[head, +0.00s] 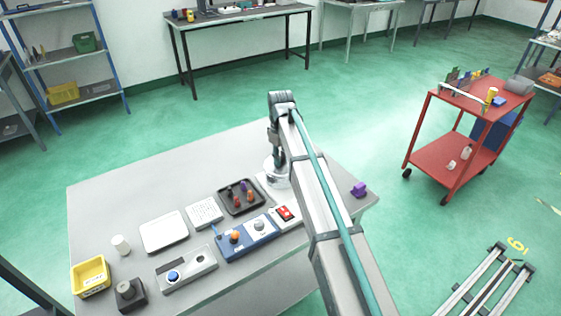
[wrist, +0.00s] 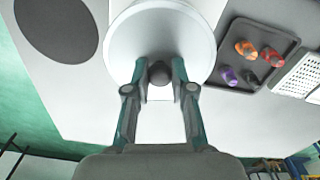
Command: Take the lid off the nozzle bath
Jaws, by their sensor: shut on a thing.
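The lid (wrist: 190,25) is a pale, round disc with a dark knob (wrist: 160,75) in the wrist view. My gripper (wrist: 159,70) is shut on this knob, one finger on each side. In the head view my gripper (head: 276,158) is at the table's far side, over the pale, round nozzle bath (head: 277,179), which my arm partly hides. In the wrist view the lid hides whatever is under it. I cannot tell whether the lid touches the bath's rim.
A dark tray (head: 226,207) with several coloured nozzles lies left of the bath on the grey table (head: 130,190). A dark, flat disc (wrist: 57,28) lies beside the lid in the wrist view. A purple object (head: 359,189) sits near the table's right corner.

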